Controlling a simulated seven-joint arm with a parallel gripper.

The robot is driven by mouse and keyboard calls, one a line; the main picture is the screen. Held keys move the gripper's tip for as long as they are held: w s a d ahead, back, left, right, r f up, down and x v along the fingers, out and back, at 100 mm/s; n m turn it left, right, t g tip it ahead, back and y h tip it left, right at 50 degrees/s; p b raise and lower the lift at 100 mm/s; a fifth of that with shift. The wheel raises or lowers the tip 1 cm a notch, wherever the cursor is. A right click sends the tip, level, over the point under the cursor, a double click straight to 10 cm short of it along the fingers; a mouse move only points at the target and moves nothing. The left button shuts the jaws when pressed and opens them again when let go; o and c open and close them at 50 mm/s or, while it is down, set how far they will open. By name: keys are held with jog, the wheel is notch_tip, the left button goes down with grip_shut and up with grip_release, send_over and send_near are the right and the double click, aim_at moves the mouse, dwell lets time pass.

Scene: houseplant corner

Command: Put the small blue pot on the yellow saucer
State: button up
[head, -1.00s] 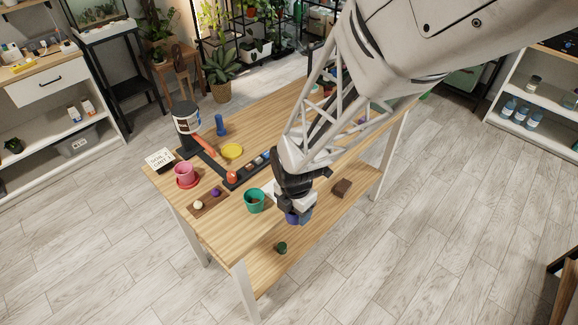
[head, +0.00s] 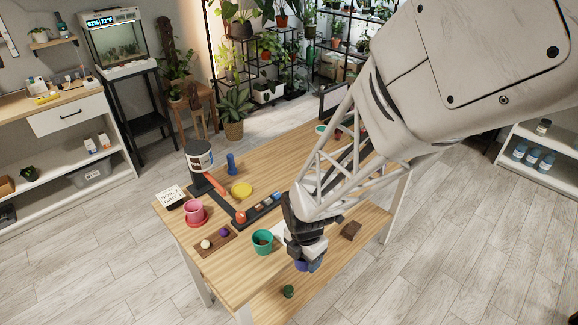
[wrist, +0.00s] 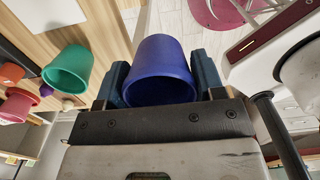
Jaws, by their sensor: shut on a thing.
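The small blue pot (wrist: 160,68) is between the fingers of my gripper (wrist: 158,85) in the wrist view, with a finger on each side. My gripper is shut on it. In the head view my gripper (head: 306,262) is at the table's near right edge, and the blue pot (head: 301,266) is partly hidden by it. The yellow saucer (head: 242,190) lies on the table farther back and to the left, apart from my gripper. Nothing is seen standing on the saucer.
A green pot (head: 262,243) stands just left of my gripper. A pink pot (head: 195,210) stands on a red saucer at the left. A dark rack (head: 265,208) with small items lies between my gripper and the yellow saucer. A blue object (head: 231,164) stands behind the saucer.

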jog(key=w+a+r, duration=0.2)
jog(key=w+a, duration=0.3)
jog(key=w, duration=0.3)
jog(key=w+a+r, duration=0.1)
jog(key=w+a, duration=0.3)
jog(key=w, duration=0.4)
notch_tip(320, 180, up, 2)
send_over(242, 191)
jog(key=shift+f, duration=3.1)
jog(key=shift+f, duration=1.85)
jog(key=shift+f, duration=0.2)
